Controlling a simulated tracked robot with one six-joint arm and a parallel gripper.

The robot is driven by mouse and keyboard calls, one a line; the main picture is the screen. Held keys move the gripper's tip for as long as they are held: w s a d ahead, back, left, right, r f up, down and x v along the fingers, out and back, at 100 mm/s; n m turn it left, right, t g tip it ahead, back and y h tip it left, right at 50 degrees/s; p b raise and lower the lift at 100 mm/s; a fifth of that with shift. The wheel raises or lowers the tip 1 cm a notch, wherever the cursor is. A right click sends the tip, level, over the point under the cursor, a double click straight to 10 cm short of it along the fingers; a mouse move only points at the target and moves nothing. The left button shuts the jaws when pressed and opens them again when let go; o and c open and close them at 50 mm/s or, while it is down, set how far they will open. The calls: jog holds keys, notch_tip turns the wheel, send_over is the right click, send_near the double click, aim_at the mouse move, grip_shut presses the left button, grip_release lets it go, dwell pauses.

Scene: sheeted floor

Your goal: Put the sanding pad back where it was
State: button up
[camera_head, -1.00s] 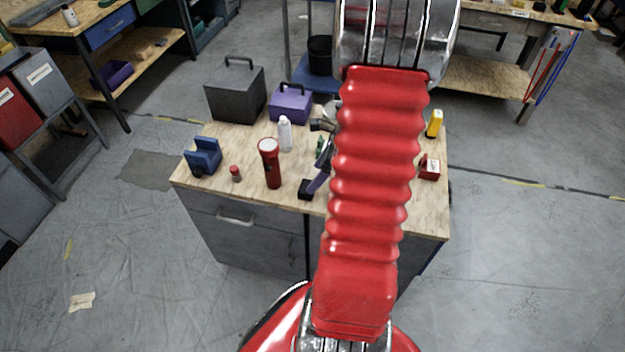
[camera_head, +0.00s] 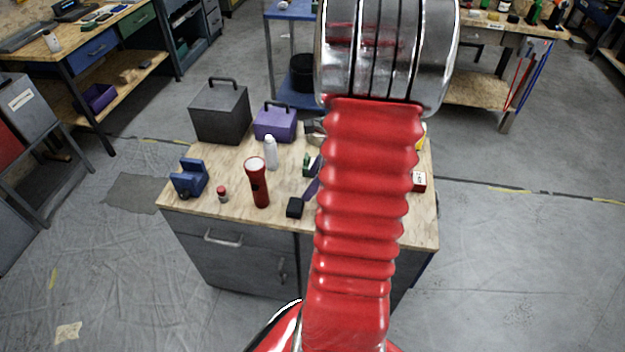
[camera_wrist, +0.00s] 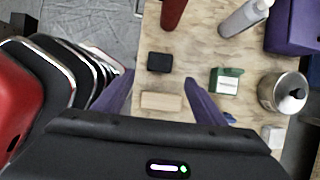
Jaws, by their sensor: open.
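Two small blocks lie on the workbench top (camera_head: 232,178), and I cannot tell for certain which is the sanding pad. One is a black block (camera_wrist: 160,62), also at the bench's front part in the head view (camera_head: 295,207). The other is a flat beige block (camera_wrist: 161,101), hidden by my arm in the head view. My gripper (camera_wrist: 158,78) is open and empty, with purple fingers on either side of these blocks as the wrist view sees them. I cannot tell its height above the bench. In the head view my red arm hides most of it.
A red flashlight (camera_head: 257,183), white bottle (camera_head: 271,153), blue vise-like block (camera_head: 189,178) and red-capped item (camera_head: 222,194) stand left. Dark grey (camera_head: 220,115) and purple (camera_head: 276,124) boxes stand behind. A green box (camera_wrist: 226,82) and metal pot (camera_wrist: 281,95) lie right of the gripper.

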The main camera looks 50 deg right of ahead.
jog(key=w+a+r+n+h, duration=0.1)
jog(key=w+a+r+n, duration=0.1)
jog(key=a+r+n, duration=0.6)
jog(key=w+a+r+n, duration=0.3)
jog(key=a+r+n, duration=0.3)
jog(key=a, duration=0.5)
jog(key=s+a+r+n, duration=0.3)
jog(key=s+a+n, duration=0.1)
jog(key=a+n, duration=0.3)
jog(key=s+a+r+n+t+h, duration=0.1)
jog(key=s+a+r+n, duration=0.2)
jog(key=a+n, duration=0.5)
jog(key=shift+s+r+n+t, duration=0.3)
jog(key=shift+s+n, duration=0.2)
jog(key=shift+n, duration=0.3)
jog(key=shift+c, duration=0.4)
